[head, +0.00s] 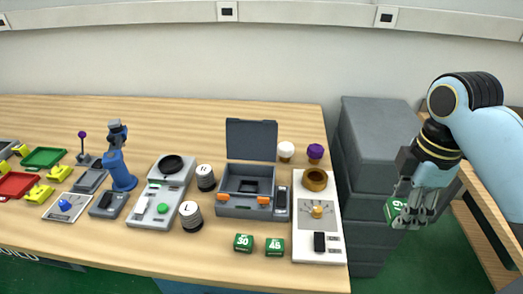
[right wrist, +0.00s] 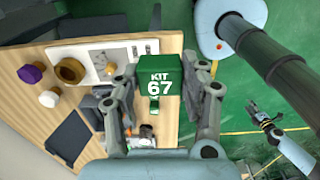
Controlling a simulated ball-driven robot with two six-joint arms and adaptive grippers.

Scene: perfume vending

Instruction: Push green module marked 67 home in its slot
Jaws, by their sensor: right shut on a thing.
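The green module marked 67 (right wrist: 160,84) is held between the fingers of my right gripper (right wrist: 162,100), its white "KIT 67" face toward the wrist camera. In the head view my right gripper (head: 408,205) hangs beyond the table's right end, with the module's green side (head: 392,209) showing at its fingers. An open grey case (head: 232,210) with orange latches and a raised lid stands on the table, well left of the gripper; a dark recess (head: 250,187) shows inside. Whether it is the module's slot I cannot tell. A small dark gripper, apparently my left (right wrist: 272,127), shows over the floor; its jaws are unclear.
Green modules marked 30 (head: 243,243) and 45 (head: 275,247) lie at the table's front. A white panel (head: 306,249) with a brass ring stands right of the case. Grey drawers (head: 378,130) stand beyond the table's right end. White and purple knobs stand behind.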

